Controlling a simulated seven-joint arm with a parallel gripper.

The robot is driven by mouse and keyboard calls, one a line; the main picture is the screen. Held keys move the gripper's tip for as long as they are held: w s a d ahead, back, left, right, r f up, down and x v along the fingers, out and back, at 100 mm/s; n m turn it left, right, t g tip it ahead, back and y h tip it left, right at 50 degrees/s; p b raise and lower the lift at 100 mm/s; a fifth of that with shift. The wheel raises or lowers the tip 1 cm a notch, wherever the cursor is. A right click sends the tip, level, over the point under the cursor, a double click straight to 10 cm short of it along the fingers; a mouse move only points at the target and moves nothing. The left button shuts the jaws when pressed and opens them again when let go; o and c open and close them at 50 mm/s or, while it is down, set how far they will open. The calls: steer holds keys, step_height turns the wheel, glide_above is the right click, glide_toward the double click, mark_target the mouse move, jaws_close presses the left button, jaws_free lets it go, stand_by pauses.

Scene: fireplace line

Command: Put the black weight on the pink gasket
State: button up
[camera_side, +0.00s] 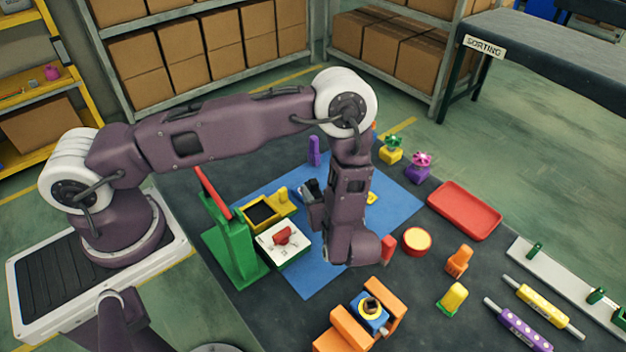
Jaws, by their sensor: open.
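My gripper (310,190) shows only partly at the left of my forearm, over the blue mat (300,272). Its dark end is small and half hidden by my arm; the jaws are open. I see nothing held in it. I cannot make out the black weight for certain. A small dark round piece (371,303) shows inside a yellow ring on a blue block, between orange blocks at the front. I cannot make out the pink gasket; my arm hides part of the mat.
A green stand (233,245) with a red lever, a white box (283,243) with a red knob and a yellow tray (264,214) are left of my forearm. A red tray (465,210), round red-and-yellow piece (417,241) and yellow and purple rollers (543,306) lie right.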

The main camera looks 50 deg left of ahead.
steer(key=w+d+r+m+t+h, duration=0.25)
steer(key=w+d+r+h, duration=0.7)
steer(key=r, duration=0.55)
steer(key=s+d+r+m+t+h, duration=0.1)
steer(key=d+r+m+h, duration=0.15)
steer(key=r, duration=0.45)
steer(key=s+d+r+m+t+h, duration=0.1)
steer(key=s+d+r+h, duration=0.15)
steer(key=r, duration=0.55)
steer(key=s+a+r+m+g+h, duration=0.1)
steer(key=s+a+r+m, duration=0.15)
steer(key=s, duration=0.45)
steer(key=s+a+r+m+g, duration=0.1)
steer(key=s+r+m, duration=0.2)
steer(key=s, duration=0.4)
steer(key=s+a+f+m+g+y, duration=0.1)
steer(key=s+a+f, duration=0.1)
steer(key=s+a, duration=0.2)
steer(key=s+a+f+m+g+y, duration=0.1)
steer(key=s+a, duration=0.4)
steer(key=s, duration=0.6)
steer(key=shift+a+f+y, duration=0.2)
steer(key=shift+f+y, duration=0.3)
steer(key=shift+y, duration=0.05)
